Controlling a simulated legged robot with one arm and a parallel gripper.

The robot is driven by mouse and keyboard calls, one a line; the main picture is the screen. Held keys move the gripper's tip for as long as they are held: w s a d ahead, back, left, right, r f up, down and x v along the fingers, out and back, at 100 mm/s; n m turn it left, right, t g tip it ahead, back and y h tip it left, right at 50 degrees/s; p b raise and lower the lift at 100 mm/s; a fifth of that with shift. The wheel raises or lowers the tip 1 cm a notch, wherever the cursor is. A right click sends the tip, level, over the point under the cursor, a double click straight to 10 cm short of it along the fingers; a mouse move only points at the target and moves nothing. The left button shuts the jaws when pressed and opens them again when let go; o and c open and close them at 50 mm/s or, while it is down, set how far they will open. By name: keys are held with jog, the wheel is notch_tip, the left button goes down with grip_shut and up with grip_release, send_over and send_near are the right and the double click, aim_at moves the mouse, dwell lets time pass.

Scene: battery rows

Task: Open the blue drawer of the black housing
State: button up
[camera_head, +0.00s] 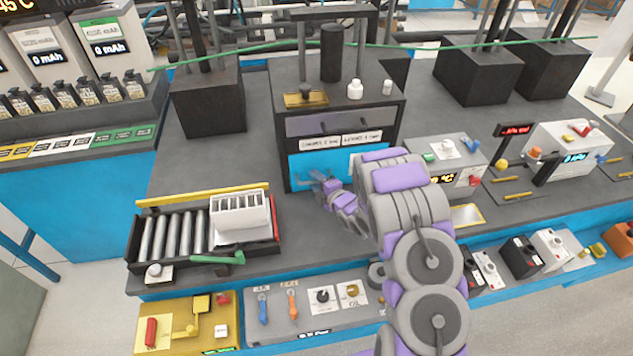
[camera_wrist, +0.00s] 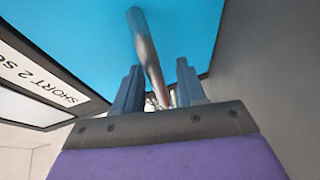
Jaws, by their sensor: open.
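The black housing (camera_head: 278,110) stands at the back middle of the bench. Its blue drawer (camera_head: 335,162) is the lower front, below a purple-grey one, and looks flush with the housing. The blue front also fills the top of the wrist view (camera_wrist: 195,28). A metal bar handle (camera_wrist: 147,48) runs down from it between the fingers of my gripper (camera_wrist: 160,88). The fingers are apart, one on each side of the bar; I cannot tell whether either touches it. In the head view my gripper (camera_head: 324,184) is at the drawer front, and my arm hides the drawer's right part.
A roller tray (camera_head: 140,243) with a white box (camera_head: 240,215) stands at left front. Two white devices (camera_head: 445,160) (camera_head: 570,150) stand to the right. Small bottles (camera_head: 355,89) sit on the housing. Bare bench lies between the roller tray and the housing.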

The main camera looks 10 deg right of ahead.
grip_shut()
jog(key=shift+s+f, duration=0.1)
dwell(0.6)
